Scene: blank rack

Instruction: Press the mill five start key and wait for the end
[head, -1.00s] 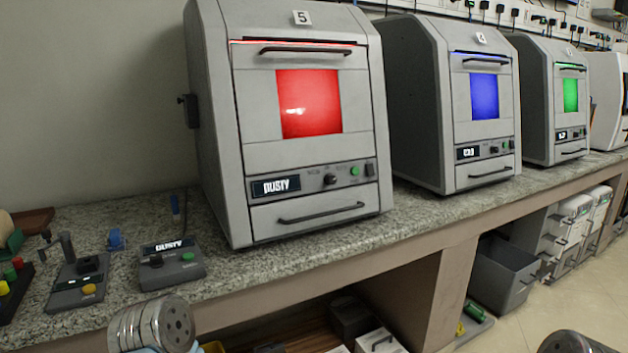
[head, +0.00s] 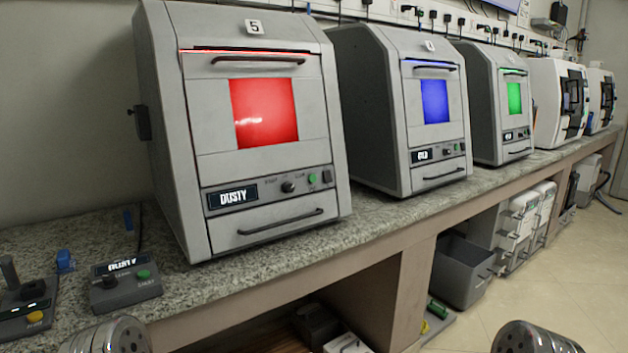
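Mill five (head: 165,110) is the grey machine at the left with a "5" plate (head: 255,27) on top. Its window (head: 264,112) glows red and its door looks shut. Its display (head: 232,196) reads DUSTY. A dark knob (head: 288,187) and a green key (head: 312,180) sit to the right of the display; the small lettering over them is hard to read. Two metal cylindrical parts of my arms show at the bottom edge, far below the panel. No gripper fingers are visible.
A small control box (head: 125,290) with a display and green key stands on the speckled counter (head: 185,290), left of mill five. Another box with a yellow key (head: 34,317) is further left. Blue-lit (head: 434,102) and green-lit (head: 514,98) mills stand to the right.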

